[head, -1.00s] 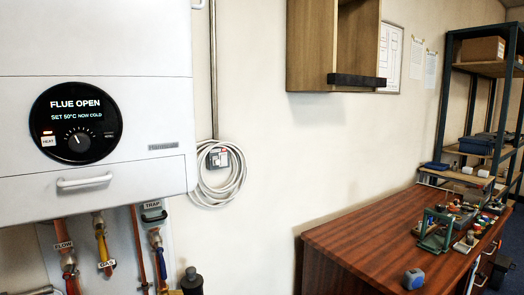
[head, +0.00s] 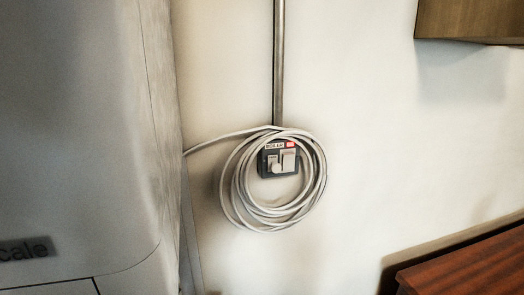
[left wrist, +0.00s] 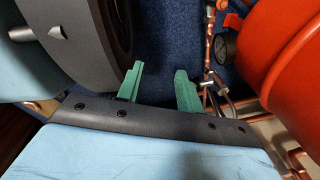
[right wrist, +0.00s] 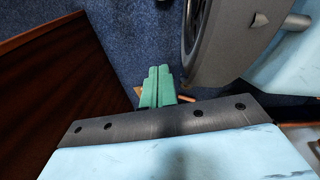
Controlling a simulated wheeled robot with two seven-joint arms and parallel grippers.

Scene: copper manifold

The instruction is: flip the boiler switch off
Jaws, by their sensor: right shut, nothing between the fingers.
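The boiler switch (head: 289,160) is on a dark box on the wall in the head view, below a vertical metal conduit. It has a label reading something like BOILER, a lit red indicator and light rocker parts. A coil of pale cable (head: 240,190) hangs around it and partly covers the box edges. My left gripper (left wrist: 160,88) is open and empty in the left wrist view, pointing down over blue floor. My right gripper (right wrist: 157,84) is shut and empty in the right wrist view, over blue carpet. Neither gripper shows in the head view.
The white boiler casing (head: 80,130) fills the left of the head view. A wooden bench (head: 470,270) stands at lower right, a wall cupboard (head: 470,20) at upper right. A red tank (left wrist: 285,80) and copper pipes lie near my left gripper. A brown wooden panel (right wrist: 50,90) is left of my right gripper.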

